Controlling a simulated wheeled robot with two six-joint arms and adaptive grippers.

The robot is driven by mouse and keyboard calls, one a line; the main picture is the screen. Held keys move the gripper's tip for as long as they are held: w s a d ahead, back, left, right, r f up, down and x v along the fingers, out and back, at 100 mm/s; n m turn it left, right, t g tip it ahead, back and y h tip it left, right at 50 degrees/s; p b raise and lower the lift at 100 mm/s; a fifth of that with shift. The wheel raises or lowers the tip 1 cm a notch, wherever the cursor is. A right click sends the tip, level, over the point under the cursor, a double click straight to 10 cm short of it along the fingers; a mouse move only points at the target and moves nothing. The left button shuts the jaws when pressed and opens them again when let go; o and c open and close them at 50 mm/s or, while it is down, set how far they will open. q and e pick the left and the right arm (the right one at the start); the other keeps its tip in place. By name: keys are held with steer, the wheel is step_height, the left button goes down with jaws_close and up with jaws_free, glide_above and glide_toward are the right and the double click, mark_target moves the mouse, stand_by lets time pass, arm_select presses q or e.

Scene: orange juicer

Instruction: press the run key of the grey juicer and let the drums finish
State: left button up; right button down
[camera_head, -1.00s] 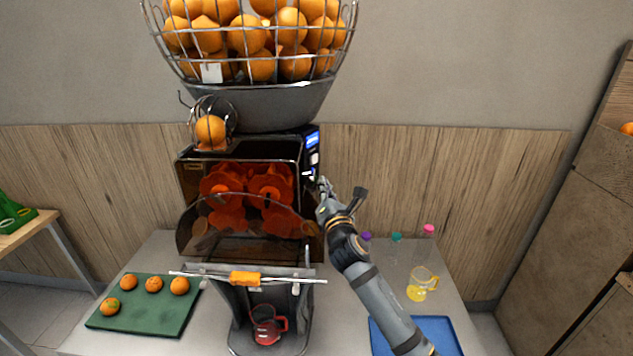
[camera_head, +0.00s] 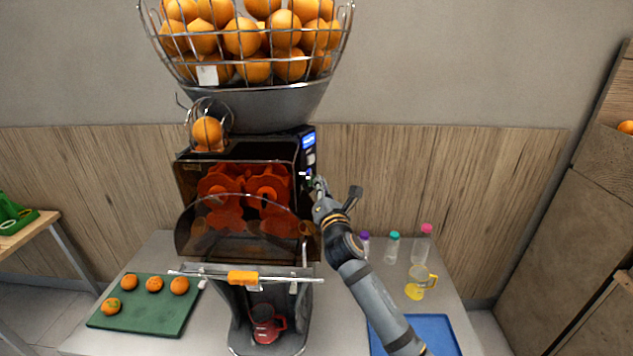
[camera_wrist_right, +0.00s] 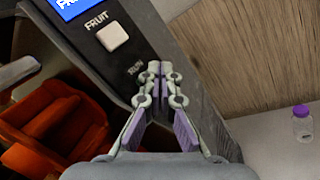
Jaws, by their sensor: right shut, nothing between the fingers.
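The grey juicer (camera_head: 312,165) stands on the table with its control panel on the right side of its front. Its orange-red drums (camera_head: 243,192) show behind a tinted cover; I cannot tell whether they turn. In the right wrist view the panel has a blue screen (camera_wrist_right: 72,8), a white key (camera_wrist_right: 112,36) marked FRUIT, and below it a partly covered RUN label (camera_wrist_right: 136,67). My right gripper (camera_head: 318,184) is shut and empty at the panel. Its fingertips (camera_wrist_right: 160,68) sit beside the RUN label and hide the key there; contact cannot be told. My left gripper is out of view.
A wire basket of oranges (camera_head: 250,90) tops the juicer. A red jug (camera_head: 266,326) stands in its lower bay. A green board (camera_head: 150,318) with several oranges lies left. Bottles (camera_head: 391,247), a yellow-filled jug (camera_head: 416,288) and a blue tray (camera_head: 435,332) are right.

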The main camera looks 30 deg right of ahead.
stand_by(0.5)
steer(key=shift+s+a+f, duration=0.15)
steer(key=shift+s+f, duration=0.05)
steer(key=shift+f, duration=0.15)
steer(key=shift+s, duration=0.15)
steer(key=s+d, duration=0.1)
steer(key=s, duration=0.1)
steer(key=s+d, duration=0.1)
steer(key=s, duration=0.1)
steer(key=shift+d+r, duration=0.1)
steer(key=shift+d, duration=0.05)
steer(key=shift+w, duration=0.1)
stand_by(0.4)
